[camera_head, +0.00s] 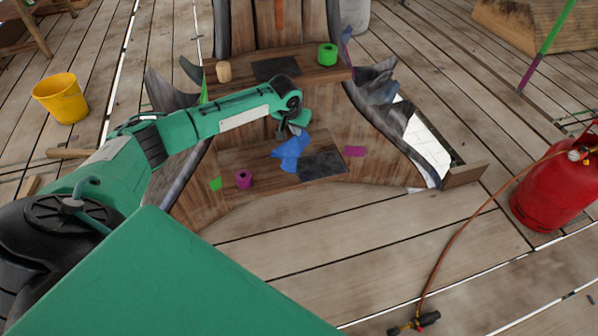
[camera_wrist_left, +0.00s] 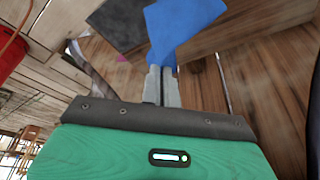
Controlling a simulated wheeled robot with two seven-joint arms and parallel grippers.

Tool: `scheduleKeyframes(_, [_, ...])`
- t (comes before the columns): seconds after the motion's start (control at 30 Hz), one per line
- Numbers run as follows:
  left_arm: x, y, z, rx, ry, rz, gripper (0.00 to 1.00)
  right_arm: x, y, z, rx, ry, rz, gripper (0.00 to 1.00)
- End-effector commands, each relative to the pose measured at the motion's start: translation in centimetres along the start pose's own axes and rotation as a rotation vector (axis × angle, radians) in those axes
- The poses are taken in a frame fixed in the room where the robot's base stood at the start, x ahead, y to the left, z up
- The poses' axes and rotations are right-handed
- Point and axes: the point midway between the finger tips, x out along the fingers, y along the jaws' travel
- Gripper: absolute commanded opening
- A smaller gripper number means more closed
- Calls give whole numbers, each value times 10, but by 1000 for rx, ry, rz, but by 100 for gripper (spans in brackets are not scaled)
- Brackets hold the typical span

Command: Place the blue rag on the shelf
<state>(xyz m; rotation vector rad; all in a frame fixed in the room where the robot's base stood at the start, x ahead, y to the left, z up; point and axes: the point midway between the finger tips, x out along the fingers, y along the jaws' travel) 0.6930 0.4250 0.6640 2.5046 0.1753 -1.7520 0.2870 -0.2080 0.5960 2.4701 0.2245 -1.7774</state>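The blue rag (camera_head: 291,151) is a crumpled piece of cloth at the lower wooden board (camera_head: 262,176), left of a dark square sheet (camera_head: 322,165). My left gripper (camera_head: 292,131) reaches down from above to the rag's top. In the left wrist view its two fingers (camera_wrist_left: 162,82) are close together, with the blue rag (camera_wrist_left: 182,28) spreading from their tips, so it looks pinched. I cannot tell whether the rag touches the board. The upper wooden shelf (camera_head: 308,77) is behind the gripper. My right gripper is not in view.
The upper shelf holds a green roll (camera_head: 327,54), a tan roll (camera_head: 224,71) and a dark sheet (camera_head: 275,68). A magenta roll (camera_head: 243,179) and small green (camera_head: 215,184) and magenta (camera_head: 354,151) pieces are lower. A red gas cylinder (camera_head: 556,190) stands right.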

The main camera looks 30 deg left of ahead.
Motion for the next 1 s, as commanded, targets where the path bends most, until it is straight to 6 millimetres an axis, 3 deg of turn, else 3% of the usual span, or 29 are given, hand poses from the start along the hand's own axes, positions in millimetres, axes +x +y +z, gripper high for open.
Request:
scheduleKeyframes(0.47, [2,8,-7,-59,-1,-20,0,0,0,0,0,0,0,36])
scheduleKeyframes(1.0, [11,52,-55,-484,-1,-174,0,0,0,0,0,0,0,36])
